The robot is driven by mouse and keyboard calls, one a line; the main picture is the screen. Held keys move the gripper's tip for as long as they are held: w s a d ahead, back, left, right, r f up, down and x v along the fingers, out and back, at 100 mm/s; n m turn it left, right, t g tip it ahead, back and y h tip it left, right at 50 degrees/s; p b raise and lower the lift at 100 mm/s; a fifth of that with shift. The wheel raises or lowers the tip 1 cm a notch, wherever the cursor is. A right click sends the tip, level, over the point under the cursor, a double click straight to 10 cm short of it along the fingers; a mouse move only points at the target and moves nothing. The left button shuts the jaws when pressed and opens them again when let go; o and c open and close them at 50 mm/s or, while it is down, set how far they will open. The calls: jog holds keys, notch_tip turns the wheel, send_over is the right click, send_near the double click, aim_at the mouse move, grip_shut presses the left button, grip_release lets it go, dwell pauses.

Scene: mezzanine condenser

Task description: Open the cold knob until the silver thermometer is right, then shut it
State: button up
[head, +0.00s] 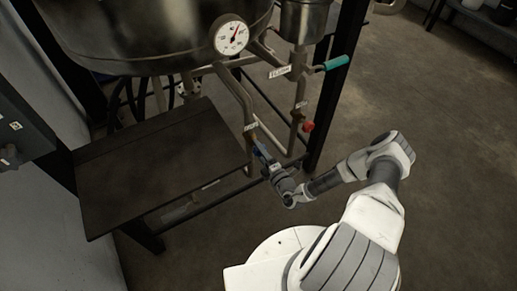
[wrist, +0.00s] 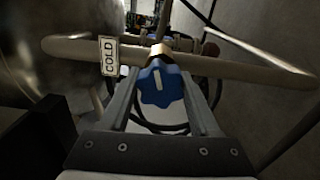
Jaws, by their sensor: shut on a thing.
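The blue cold knob (wrist: 161,84) sits on a pipe in the wrist view, with a white pointer mark near upright on its face. A tag reading COLD (wrist: 109,56) hangs on the pipe to its left. My gripper (wrist: 160,95) is shut on the knob, one finger on each side. In the head view my gripper (head: 259,148) is at the lower end of the pipe, and the knob is mostly hidden. The silver thermometer (head: 231,37) is a round white dial on the vessel front.
A red knob (head: 308,126) is on a pipe just right of my gripper. A teal-handled lever (head: 335,62) sticks out above it. A dark metal table (head: 160,160) stands to the left, below the large vessel (head: 150,35). The floor at right is clear.

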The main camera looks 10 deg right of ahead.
dwell(0.3)
jog(key=o, duration=1.4)
jog(key=shift+c, duration=0.2)
